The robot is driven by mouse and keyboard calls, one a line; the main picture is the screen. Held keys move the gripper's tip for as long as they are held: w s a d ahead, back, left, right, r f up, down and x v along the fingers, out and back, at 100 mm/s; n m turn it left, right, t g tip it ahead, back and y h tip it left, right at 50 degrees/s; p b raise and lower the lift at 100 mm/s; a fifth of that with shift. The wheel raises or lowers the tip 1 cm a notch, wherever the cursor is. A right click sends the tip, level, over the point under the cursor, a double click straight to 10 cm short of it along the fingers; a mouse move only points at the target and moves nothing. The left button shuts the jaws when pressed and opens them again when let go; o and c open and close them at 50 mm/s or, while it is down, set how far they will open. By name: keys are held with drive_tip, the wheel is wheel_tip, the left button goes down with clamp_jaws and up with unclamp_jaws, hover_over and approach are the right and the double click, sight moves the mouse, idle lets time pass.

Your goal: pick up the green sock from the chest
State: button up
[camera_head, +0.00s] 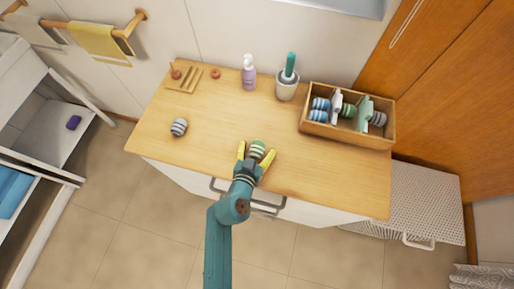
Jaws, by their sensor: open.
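The green sock (257,149), rolled up and striped green and white, lies on the wooden top of the chest (210,120) near its front edge. My gripper (256,155) is open, with its yellow fingers on either side of the sock. The near part of the sock is partly hidden by the gripper. I cannot tell whether the fingers touch it.
A grey striped sock (179,127) lies to the left. A wooden box (347,134) with several rolled socks stands at the right. A purple pump bottle (249,73), a cup with a green-handled brush (287,87) and a small wooden rack (184,80) stand at the back.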

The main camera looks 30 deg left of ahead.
drive_tip(key=c, duration=1.1)
drive_tip(key=shift+r, duration=0.1)
